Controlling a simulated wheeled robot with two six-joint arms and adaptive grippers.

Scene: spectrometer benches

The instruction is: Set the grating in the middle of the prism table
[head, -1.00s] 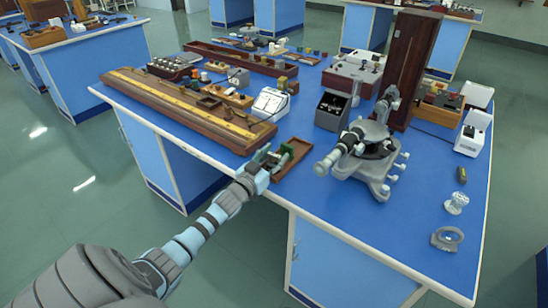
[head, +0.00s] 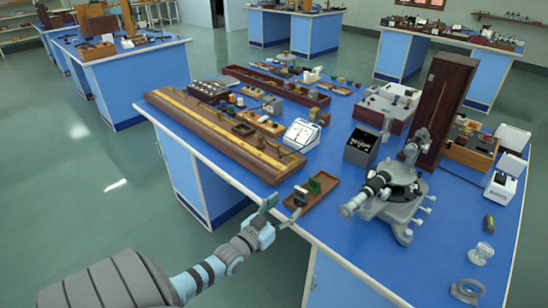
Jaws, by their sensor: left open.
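A small wooden tray (head: 322,196) lies near the front edge of the blue bench. A green upright piece (head: 315,185), which may be the grating, stands in it beside a small dark piece (head: 300,195). The grey spectrometer (head: 404,207) stands to the right of the tray. Its prism table (head: 402,175) is around the dark middle part, partly hidden by the telescope tubes, and I see no grating on it. My left gripper (head: 279,211) is open and empty at the bench's front edge, just left of and short of the tray. My right gripper is out of view.
A long wooden optical bench (head: 222,135) lies left of the tray. A white meter (head: 302,135) and a black box (head: 361,147) stand behind. A tall dark wooden case (head: 441,110) rises behind the spectrometer.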

